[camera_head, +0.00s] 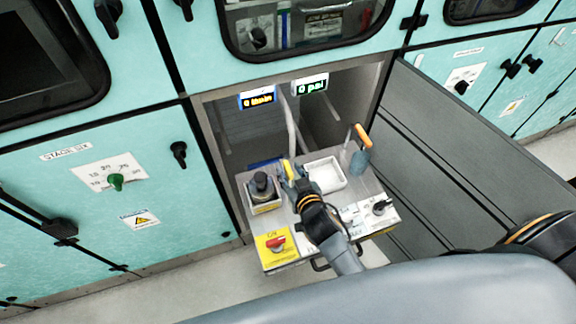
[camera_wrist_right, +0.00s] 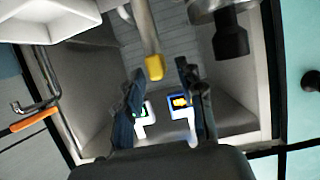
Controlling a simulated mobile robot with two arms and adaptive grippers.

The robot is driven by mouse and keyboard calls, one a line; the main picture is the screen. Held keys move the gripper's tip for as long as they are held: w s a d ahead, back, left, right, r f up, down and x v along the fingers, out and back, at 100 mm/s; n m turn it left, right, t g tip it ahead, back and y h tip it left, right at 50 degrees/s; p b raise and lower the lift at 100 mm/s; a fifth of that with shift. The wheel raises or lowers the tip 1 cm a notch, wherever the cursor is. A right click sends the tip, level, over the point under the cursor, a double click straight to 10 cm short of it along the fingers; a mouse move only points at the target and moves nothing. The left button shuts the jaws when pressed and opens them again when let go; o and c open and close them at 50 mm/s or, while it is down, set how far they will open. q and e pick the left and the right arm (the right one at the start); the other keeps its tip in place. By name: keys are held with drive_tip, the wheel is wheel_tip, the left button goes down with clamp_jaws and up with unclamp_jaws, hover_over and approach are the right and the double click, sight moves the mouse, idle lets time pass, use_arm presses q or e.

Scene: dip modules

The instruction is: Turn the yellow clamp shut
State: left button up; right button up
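The yellow clamp handle (camera_head: 287,169) stands on the small bench, left of the white tray, at the tip of my right gripper (camera_head: 295,179) in the head view. In the right wrist view the yellow handle end (camera_wrist_right: 154,67), on a pale stem, appears between and just beyond the two dark fingers of the right gripper (camera_wrist_right: 160,82). The fingers are spread, with visible gaps on both sides of the handle. The clamp's base is hidden by the gripper in the head view. My left gripper is not in view.
A dark round device (camera_head: 262,184) stands left of the clamp. A white tray (camera_head: 325,175) and an orange-handled part (camera_head: 362,137) are on the right. A red switch (camera_head: 277,243) sits at the front left. Two displays (camera_head: 257,97) hang behind the bench.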

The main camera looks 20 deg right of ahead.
drive_tip(key=shift+x, duration=0.85)
drive_tip(key=shift+w+f, duration=0.1)
drive_tip(key=shift+w, duration=0.15)
drive_tip(key=shift+c, duration=0.6)
clamp_jaws()
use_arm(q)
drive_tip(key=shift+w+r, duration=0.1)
